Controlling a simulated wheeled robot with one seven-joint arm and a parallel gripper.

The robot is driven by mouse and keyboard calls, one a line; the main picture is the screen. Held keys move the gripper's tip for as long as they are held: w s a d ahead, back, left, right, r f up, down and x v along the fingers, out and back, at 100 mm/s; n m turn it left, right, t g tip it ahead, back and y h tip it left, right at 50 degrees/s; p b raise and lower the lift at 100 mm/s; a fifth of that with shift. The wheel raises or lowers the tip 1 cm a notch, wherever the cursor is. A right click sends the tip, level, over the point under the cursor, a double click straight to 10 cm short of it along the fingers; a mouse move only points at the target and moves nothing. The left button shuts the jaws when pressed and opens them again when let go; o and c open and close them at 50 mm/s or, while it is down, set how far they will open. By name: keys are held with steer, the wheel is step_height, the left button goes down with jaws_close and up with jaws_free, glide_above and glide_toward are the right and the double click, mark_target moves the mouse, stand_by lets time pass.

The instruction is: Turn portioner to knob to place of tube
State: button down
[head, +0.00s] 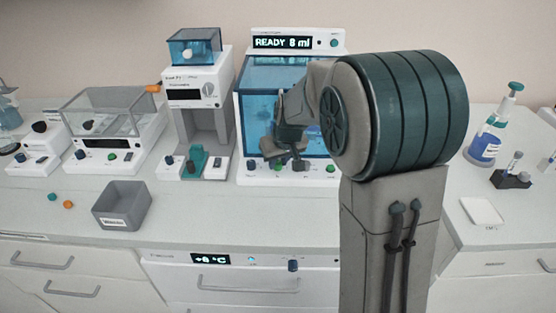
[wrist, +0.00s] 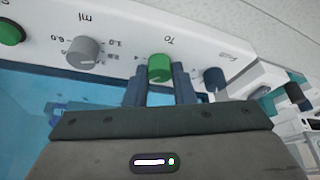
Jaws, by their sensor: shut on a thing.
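The portioner (head: 245,130) is a white machine with a blue clear chamber, and its display (head: 283,43) reads "READY 8 ml". Its front panel, seen tilted in the wrist view, carries a green knob (wrist: 159,67) labelled "To", a grey knob (wrist: 84,51) marked "ml" and a dark blue knob (wrist: 214,79). My gripper (wrist: 160,80) is shut on the green "To" knob, one finger on each side. In the head view my gripper (head: 287,162) is at the lower front of the portioner and covers part of the panel. The knob's exact setting is too small to read.
A white device with a grey slot (head: 198,80) stands just left of the portioner. A grey bin (head: 121,206) sits on the counter at the left front. A blue-liquid bottle (head: 487,140) and a white pad (head: 482,212) are at the right. The front counter is mostly clear.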

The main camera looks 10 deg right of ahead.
steer(key=m, duration=0.1)
steer(key=m+h+p, duration=0.1)
steer(key=m, duration=0.1)
steer(key=shift+a+m, duration=0.2)
steer(key=shift+m, duration=0.1)
steer(key=shift+m+h, duration=1)
steer(key=shift+m, duration=1)
steer(key=c, duration=1.2)
jaws_free()
steer(key=shift+r, duration=0.1)
steer(key=v, duration=1.3)
steer(key=shift+r, duration=0.35)
steer(key=shift+a, duration=0.15)
